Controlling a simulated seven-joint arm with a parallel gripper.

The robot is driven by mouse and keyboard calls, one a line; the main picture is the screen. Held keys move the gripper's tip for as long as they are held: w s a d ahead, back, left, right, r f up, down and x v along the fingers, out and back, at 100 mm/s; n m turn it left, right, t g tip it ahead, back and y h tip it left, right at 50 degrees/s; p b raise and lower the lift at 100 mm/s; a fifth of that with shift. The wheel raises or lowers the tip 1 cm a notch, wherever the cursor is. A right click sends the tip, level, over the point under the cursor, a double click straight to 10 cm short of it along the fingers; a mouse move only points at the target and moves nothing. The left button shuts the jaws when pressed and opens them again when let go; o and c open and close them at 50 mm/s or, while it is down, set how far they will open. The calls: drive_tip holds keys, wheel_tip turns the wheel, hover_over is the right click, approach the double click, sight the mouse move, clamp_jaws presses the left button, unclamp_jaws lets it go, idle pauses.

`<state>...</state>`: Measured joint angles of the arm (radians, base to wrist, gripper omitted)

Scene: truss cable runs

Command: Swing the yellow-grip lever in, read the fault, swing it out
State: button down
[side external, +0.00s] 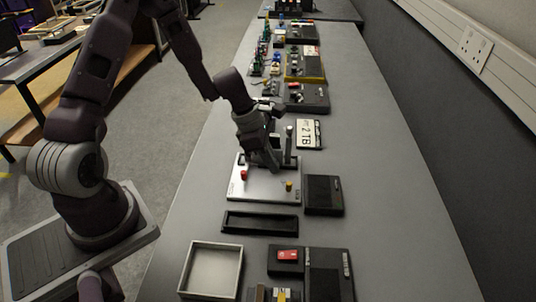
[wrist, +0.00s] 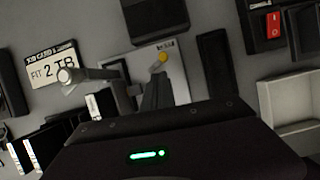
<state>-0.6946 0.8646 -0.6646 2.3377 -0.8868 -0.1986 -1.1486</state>
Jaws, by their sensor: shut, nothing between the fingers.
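A pale panel (side external: 262,190) lies on the bench, with a red knob (side external: 243,175) at its left and a yellow grip (side external: 289,187) near its right front corner. The yellow grip (wrist: 158,57) also shows in the wrist view, just beyond my fingers. A grey lever with a pale round knob (side external: 289,130) stands at the panel's far right; its knob (wrist: 67,75) shows at left in the wrist view. My gripper (side external: 274,168) is shut and empty, low over the panel's far part. Its fingers (wrist: 158,92) point toward the yellow grip; I cannot tell whether they touch anything.
A card reading "2 TB" (side external: 309,134) lies beyond the panel. A black box (side external: 323,194) stands at its right. A narrow black tray (side external: 260,222), a white tray (side external: 190,270) and a red switch (side external: 288,255) lie nearer. More devices line the bench's far end.

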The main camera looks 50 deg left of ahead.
drive_tip(key=v, duration=0.5)
drive_tip(key=shift+s+r, duration=0.2)
drive_tip(key=shift+r, duration=0.15)
